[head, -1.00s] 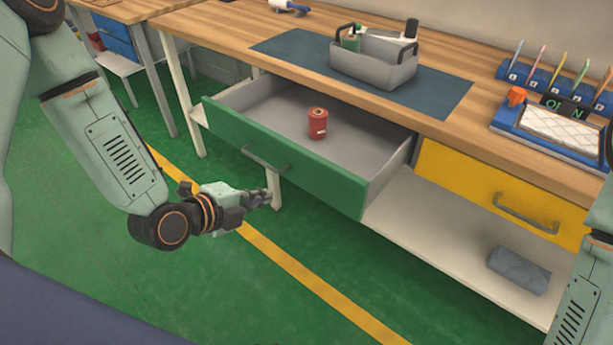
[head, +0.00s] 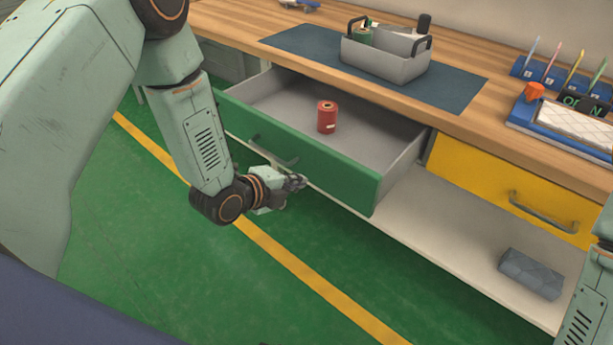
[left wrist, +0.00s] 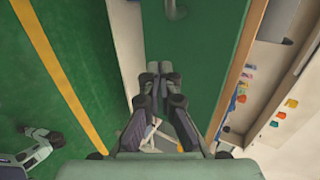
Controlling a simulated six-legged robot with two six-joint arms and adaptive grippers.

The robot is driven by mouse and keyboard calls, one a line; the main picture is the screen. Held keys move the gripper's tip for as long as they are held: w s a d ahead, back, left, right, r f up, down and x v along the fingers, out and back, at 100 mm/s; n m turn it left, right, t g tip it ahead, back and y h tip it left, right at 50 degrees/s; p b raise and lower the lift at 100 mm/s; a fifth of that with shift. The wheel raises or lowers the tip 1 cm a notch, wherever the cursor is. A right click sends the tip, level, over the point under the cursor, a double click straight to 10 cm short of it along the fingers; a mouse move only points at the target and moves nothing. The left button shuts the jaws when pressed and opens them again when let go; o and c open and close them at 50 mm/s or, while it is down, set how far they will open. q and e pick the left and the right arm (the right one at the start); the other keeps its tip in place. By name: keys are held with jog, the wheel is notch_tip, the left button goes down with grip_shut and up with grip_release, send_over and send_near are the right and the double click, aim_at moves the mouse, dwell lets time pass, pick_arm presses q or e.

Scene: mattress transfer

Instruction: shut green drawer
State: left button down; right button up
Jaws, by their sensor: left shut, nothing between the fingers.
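The green drawer (head: 330,170) stands pulled out under the workbench, with its grey inside showing. A red spool (head: 326,117) stands upright in it. The drawer has a dark bar handle (head: 272,151) on its front. My left gripper (head: 298,182) is shut and empty, in front of the drawer face, just below and right of the handle. In the left wrist view, the shut fingers (left wrist: 160,67) overlap the green drawer front (left wrist: 205,45), and the handle (left wrist: 176,8) shows at the top edge. I cannot tell whether the fingertips touch the front. My right gripper is out of view.
A grey caddy (head: 385,56) stands on the blue mat (head: 300,42) on the bench. The green floor before the drawer is clear.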

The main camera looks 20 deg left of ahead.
aim_at(316, 171)
pick_arm(q)
jog(key=shift+w+d, duration=0.35)
jog(key=shift+w, duration=0.25)
jog(key=shift+w+d, duration=0.3)
jog(key=shift+w, duration=0.25)
jog(key=shift+w+r, duration=0.1)
jog(key=shift+w, duration=0.45)
jog(key=shift+d, duration=0.15)
